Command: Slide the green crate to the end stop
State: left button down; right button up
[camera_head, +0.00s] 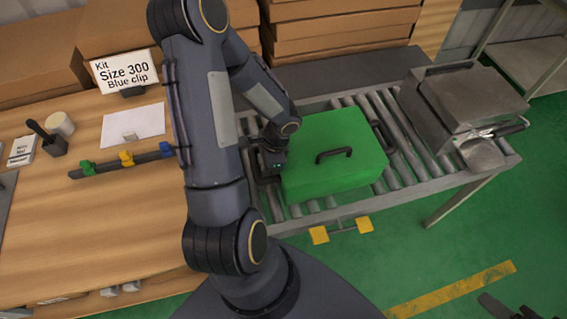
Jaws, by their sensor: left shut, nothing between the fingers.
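The green crate (318,165) is a closed box with a dark handle on its top and another on its right side. It sits on the roller conveyor (408,150), right of the wooden table. My left gripper (270,165) is at the crate's left side, close against it; I cannot tell whether it touches. It is shut with nothing held, and its fingertips are mostly hidden by the arm. A grey metal box-like unit (470,95) stands at the conveyor's right end, with bare rollers between it and the crate.
A rail with green, yellow and blue clips (126,159) lies on the wooden table (60,230). A white sign (125,72) and stacked cardboard boxes (335,30) stand at the back.

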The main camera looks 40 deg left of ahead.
pick_arm(q)
jog(key=s+a, duration=0.1)
jog(key=s, duration=0.1)
jog(key=s+a, duration=0.2)
jog(key=s, duration=0.1)
jog(key=s+a+b, duration=0.1)
jog(key=s+a, duration=0.1)
jog(key=shift+s, duration=0.4)
jog(key=shift+r, duration=0.1)
jog(key=p+v, duration=0.8)
jog(key=v, duration=0.2)
jog(key=shift+w+d, duration=0.1)
